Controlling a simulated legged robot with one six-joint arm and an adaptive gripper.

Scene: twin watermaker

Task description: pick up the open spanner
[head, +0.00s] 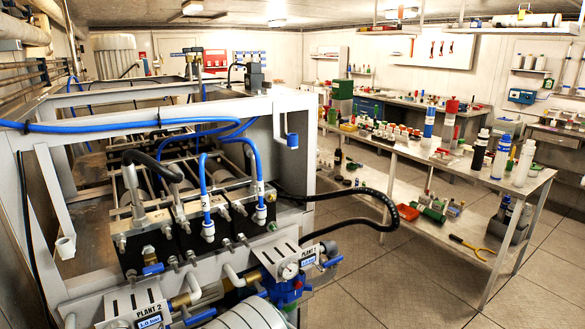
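I cannot make out the open spanner for certain. A yellow and dark hand tool (472,248) lies near the front right end of the bench's lower shelf; its curved yellow end faces right, and I cannot tell whether it is a spanner. Several small red tools (432,48) hang on a white wall board (462,52) at the back; they are too small to identify. My gripper and arm are not in view.
A pipe frame with blue hoses (60,128) and a PLANT 1 gauge panel (290,265) fill the left and front. The long bench (400,152) holds bottles and small parts. The tiled floor (400,285) is clear at the lower right.

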